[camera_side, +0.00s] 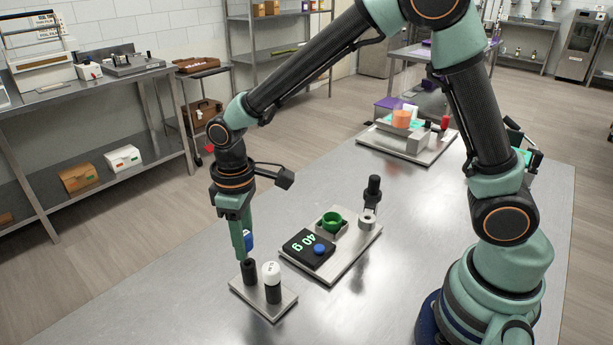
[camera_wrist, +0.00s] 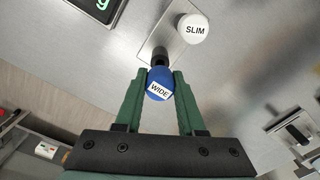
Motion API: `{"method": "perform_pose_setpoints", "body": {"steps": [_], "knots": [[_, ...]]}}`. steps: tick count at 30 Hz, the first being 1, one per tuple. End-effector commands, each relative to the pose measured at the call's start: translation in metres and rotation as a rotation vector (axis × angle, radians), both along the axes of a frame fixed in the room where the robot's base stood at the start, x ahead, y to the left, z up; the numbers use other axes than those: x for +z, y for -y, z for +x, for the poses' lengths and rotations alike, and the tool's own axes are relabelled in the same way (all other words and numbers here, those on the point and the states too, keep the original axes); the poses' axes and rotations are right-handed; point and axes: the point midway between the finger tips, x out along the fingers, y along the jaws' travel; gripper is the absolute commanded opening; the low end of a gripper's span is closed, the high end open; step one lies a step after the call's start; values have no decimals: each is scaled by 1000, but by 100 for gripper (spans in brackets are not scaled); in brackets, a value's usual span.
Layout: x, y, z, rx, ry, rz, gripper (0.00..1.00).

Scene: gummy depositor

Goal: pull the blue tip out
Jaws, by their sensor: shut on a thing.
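My gripper (camera_side: 243,252) points down over the small plate at the table's near side. It is shut on the blue tip (camera_wrist: 158,84), which is labelled WIDE and sits between both fingers in the wrist view (camera_wrist: 161,73). In the side view the blue tip (camera_side: 249,241) is partly hidden behind a finger. It appears at or just above the top of the left black post (camera_side: 249,274). I cannot tell whether it is fully clear of that post. The white tip (camera_side: 271,272), labelled SLIM in the wrist view (camera_wrist: 193,28), sits on the other black post.
The small grey plate (camera_side: 283,305) bears both posts. To its right, a larger plate (camera_side: 331,277) carries a black scale (camera_side: 308,249) reading 40 g, a green cup (camera_side: 331,222) and a black-handled part (camera_side: 372,190). The table to the left and front is clear.

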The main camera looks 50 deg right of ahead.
Motion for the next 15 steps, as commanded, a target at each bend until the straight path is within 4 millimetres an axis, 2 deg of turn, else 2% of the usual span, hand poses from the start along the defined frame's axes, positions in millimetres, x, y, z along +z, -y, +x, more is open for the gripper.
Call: {"method": "perform_pose_setpoints", "body": {"steps": [15], "knots": [[20, 0, 0, 0, 1, 1, 0]]}}
